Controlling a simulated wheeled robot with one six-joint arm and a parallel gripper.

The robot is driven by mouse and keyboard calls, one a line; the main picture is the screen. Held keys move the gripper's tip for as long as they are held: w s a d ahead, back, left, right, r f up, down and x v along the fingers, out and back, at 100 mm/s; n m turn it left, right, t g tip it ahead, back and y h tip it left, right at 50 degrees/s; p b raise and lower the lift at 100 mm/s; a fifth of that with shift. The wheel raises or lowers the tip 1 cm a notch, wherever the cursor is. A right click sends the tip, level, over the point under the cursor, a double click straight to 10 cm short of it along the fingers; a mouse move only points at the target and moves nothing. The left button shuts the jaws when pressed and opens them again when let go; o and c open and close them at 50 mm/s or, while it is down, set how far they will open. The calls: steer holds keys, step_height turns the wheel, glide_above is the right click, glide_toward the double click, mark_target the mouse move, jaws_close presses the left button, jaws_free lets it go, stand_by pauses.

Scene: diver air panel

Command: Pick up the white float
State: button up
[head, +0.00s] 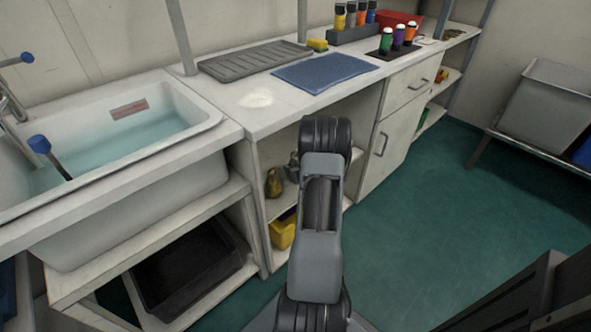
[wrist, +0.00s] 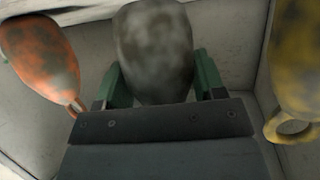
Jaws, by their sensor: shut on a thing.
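The float's lower end is hidden behind the gripper body. An orange float (wrist: 40,58) with grey patches is to the left, its small ring at the bottom. A yellow float (wrist: 298,62) with a ring is to the right. In the head view my arm hides the gripper.
The head view shows an open cabinet with a dirty yellow float (head: 273,183) and a yellow object (head: 283,232) below. The counter above carries a blue mat (head: 325,73) and a grey drain tray (head: 255,60). A water-filled sink (head: 215,118) is left.

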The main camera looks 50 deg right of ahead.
steer(key=s+a+r+p, duration=0.4)
steer(key=s+a+r, duration=0.5)
steer(key=a+r, duration=0.1)
steer(key=shift+a+r+p, duration=0.3)
steer(key=shift+r+p, duration=0.05)
steer(key=shift+r, duration=0.35)
steer(key=shift+s, duration=0.1)
stand_by(0.5)
